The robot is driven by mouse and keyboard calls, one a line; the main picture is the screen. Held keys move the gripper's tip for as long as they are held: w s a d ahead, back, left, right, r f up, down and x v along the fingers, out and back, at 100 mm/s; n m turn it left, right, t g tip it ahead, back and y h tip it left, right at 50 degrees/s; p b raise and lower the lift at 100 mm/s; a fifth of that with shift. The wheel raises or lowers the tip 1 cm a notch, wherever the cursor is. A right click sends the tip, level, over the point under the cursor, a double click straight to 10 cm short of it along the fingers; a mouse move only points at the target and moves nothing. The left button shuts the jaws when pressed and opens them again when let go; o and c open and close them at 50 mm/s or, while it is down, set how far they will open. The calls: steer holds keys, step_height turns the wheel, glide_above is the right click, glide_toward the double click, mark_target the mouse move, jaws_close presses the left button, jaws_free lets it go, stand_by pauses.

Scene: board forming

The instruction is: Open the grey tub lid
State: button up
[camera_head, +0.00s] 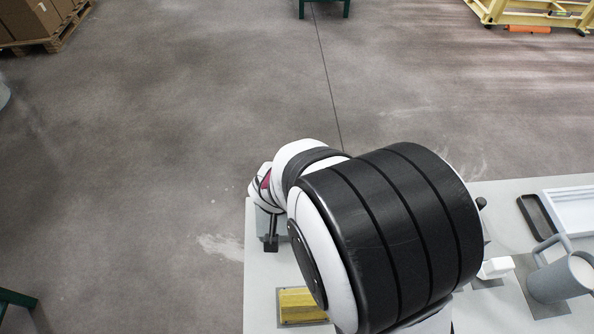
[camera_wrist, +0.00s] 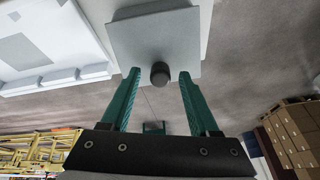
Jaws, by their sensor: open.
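The grey tub lid (camera_wrist: 150,40) is a flat square plate in the wrist view, with a short dark round knob (camera_wrist: 160,76) near its lower edge. My gripper (camera_wrist: 159,74) is open. Its two teal fingers stand left and right of the knob, with a visible gap on each side. In the head view my arm covers much of the table; a small grey-blue part, apparently the tub (camera_head: 262,224), shows below my wrist at the table's far left corner. The tub's walls and the lid are mostly hidden there.
The pale table (camera_head: 262,285) carries a yellow block (camera_head: 300,305) near its left edge. A grey mug (camera_head: 565,278), a dark frame (camera_head: 537,217) and a white tray (camera_head: 575,208) stand at the right. Open floor lies beyond the table.

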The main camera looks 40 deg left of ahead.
steer(key=v, duration=1.6)
steer(key=shift+f, duration=0.1)
